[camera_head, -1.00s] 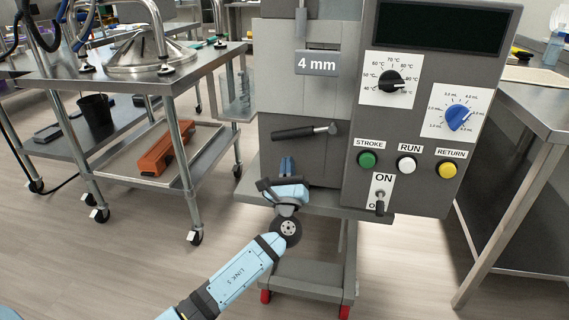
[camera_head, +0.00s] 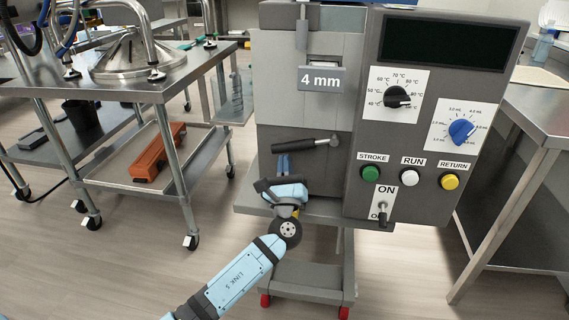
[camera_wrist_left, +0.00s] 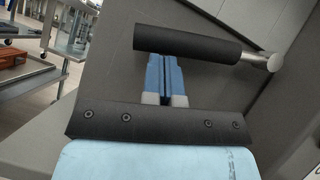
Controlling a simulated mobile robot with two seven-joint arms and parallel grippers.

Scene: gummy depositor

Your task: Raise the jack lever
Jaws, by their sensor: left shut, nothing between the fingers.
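The jack lever (camera_head: 303,145) has a black cylindrical grip and a metal rod that meets the grey machine's front at its right end. It lies near level in the head view, below the 4 mm plate. It also shows across the top of the left wrist view (camera_wrist_left: 188,44). My left gripper (camera_head: 284,162) is just below the grip, its blue fingers pointing up at it. In the left wrist view the fingers (camera_wrist_left: 164,66) are together with nothing between them, their tips close under the grip. I cannot tell whether they touch it. My right gripper is in neither view.
The machine's panel has a green STROKE button (camera_head: 371,173), a white RUN button (camera_head: 412,178), a yellow RETURN button (camera_head: 450,181) and an ON switch (camera_head: 383,212). A steel cart (camera_head: 190,75) stands left, a steel table (camera_head: 540,115) right. A grey ledge (camera_head: 325,210) is below the lever.

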